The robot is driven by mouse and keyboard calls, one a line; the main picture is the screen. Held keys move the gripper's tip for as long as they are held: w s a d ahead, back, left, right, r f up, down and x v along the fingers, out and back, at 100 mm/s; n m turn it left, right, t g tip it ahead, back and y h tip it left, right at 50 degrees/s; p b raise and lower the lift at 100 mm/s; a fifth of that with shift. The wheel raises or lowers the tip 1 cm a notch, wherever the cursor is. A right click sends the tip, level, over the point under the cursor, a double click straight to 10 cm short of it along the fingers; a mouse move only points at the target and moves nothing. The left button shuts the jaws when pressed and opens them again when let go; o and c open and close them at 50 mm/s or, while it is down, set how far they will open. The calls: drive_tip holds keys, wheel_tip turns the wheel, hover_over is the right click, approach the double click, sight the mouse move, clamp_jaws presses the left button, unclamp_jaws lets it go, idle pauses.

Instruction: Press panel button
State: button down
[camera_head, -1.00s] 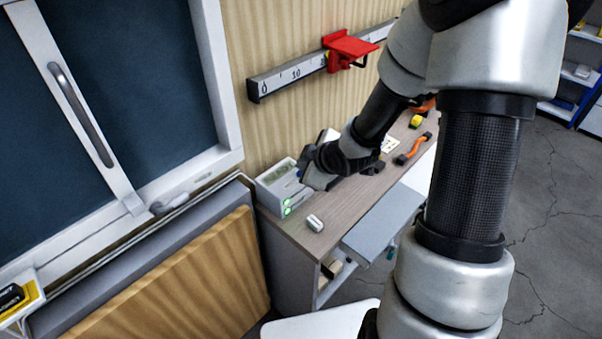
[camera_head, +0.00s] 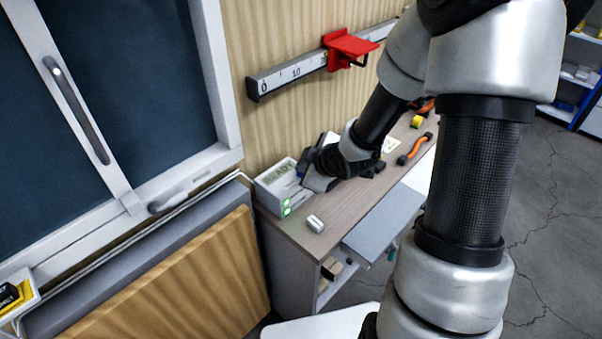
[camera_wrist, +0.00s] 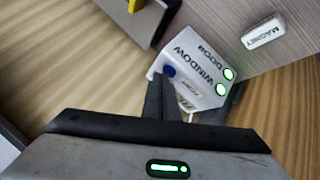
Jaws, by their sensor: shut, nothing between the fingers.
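The white panel box (camera_head: 272,190) sits on the near left end of the desk. Its display (camera_head: 285,172) reads READY, and green lights (camera_head: 286,206) glow on its front. In the wrist view, the panel (camera_wrist: 203,66) shows DOOR and WINDOW labels, two lit green lights (camera_wrist: 225,82) and a round blue button (camera_wrist: 169,71). My gripper (camera_head: 307,180) is shut and empty, just right of the panel's front. In the wrist view, my gripper's dark fingertips (camera_wrist: 158,85) appear close to the blue button. I cannot tell whether they touch it.
A white block labelled MAGNET (camera_wrist: 263,31) lies near the panel; it also shows in the head view (camera_head: 315,223). An orange-handled tool (camera_head: 415,148) lies farther along the desk (camera_head: 345,205). A wall rail (camera_head: 300,72) with a red bracket (camera_head: 348,45) is above.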

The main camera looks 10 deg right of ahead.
drive_tip(key=shift+f, duration=0.2)
drive_tip(key=shift+r, duration=0.15)
drive_tip(key=shift+r+p, duration=0.55)
drive_tip(key=shift+r, duration=0.15)
drive_tip(key=shift+r+p, duration=2.15)
drive_tip(key=shift+r, duration=0.35)
